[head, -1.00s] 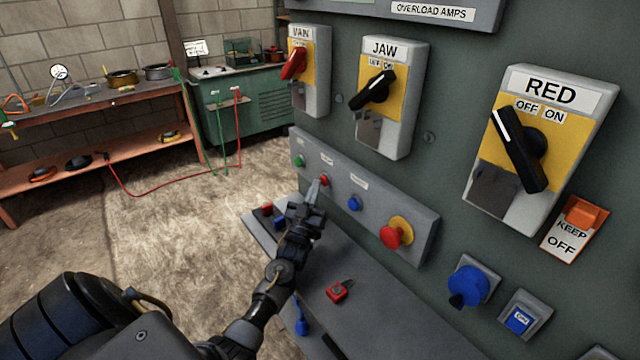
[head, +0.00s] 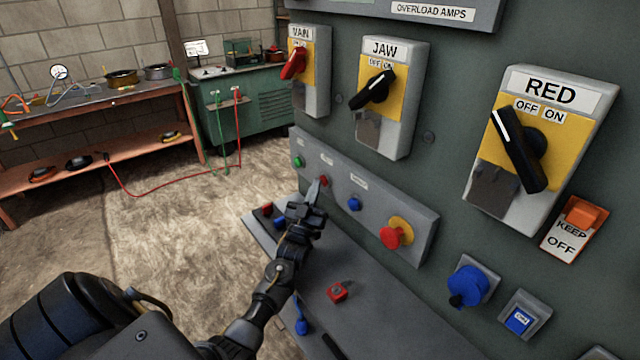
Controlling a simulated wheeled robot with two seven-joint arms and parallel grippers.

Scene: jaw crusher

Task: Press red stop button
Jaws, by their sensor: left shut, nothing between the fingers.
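The small red button (head: 324,182) sits on the grey button strip (head: 372,218) on the panel, between a green button (head: 299,161) and a blue button (head: 354,204). My left gripper (head: 316,188) is shut and empty. Its tips are just left of the red button, very close to it; whether they touch it I cannot tell. A larger red mushroom button (head: 391,237) on a yellow collar sits at the strip's right end. My right gripper is not in view.
A grey ledge (head: 385,320) below the strip holds a red padlock (head: 339,291) and blue and red items.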

